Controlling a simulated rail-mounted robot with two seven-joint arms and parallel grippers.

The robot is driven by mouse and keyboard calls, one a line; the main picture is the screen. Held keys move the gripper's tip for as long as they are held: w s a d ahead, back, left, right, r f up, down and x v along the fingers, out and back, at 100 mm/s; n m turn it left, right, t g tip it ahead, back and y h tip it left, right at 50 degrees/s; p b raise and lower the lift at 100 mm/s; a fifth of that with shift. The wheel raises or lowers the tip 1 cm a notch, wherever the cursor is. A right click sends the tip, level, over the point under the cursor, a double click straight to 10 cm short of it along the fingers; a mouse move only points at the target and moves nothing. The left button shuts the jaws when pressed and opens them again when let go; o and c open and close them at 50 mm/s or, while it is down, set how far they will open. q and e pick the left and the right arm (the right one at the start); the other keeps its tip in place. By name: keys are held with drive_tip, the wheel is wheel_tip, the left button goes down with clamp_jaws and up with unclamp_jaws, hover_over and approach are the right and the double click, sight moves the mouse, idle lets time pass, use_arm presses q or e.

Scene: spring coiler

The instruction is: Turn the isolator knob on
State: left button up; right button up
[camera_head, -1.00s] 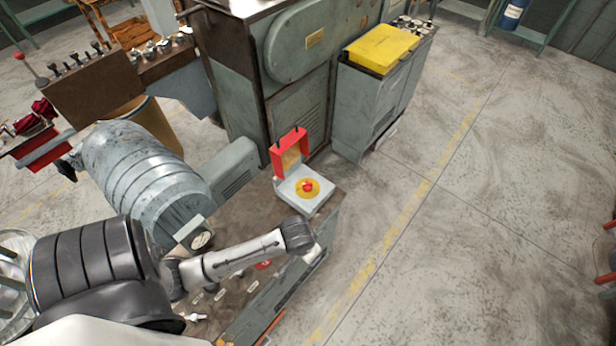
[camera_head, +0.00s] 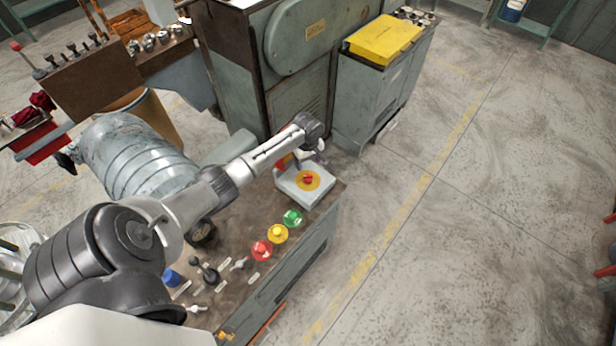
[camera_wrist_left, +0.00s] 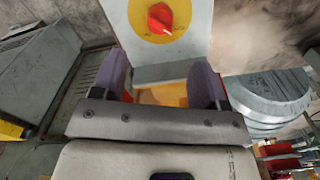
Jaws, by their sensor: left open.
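The isolator knob (camera_head: 307,179) is red, on a yellow disc on top of a pale grey box (camera_head: 290,188) at the console's far end. My left gripper is above the back of the box, close to the cover. In the left wrist view the knob (camera_wrist_left: 160,18) shows at the top, beyond the open purple fingers (camera_wrist_left: 161,82). No knob is between the fingers; an orange-yellow surface (camera_wrist_left: 165,94) shows there. My right gripper is out of view.
Green (camera_head: 292,217), yellow (camera_head: 277,233) and red (camera_head: 262,250) buttons line the console (camera_head: 238,285), with small levers nearer me. A grey ribbed motor (camera_head: 130,155) is at left. A cabinet with a yellow top (camera_head: 384,40) stands behind. The floor at right is clear.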

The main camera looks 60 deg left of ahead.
sight(308, 176)
use_arm(q)
wheel_tip(308, 176, down, 10)
drive_tip(key=shift+r+b, duration=0.1)
drive_tip(key=shift+b, duration=0.8)
drive_tip(key=c, duration=0.9)
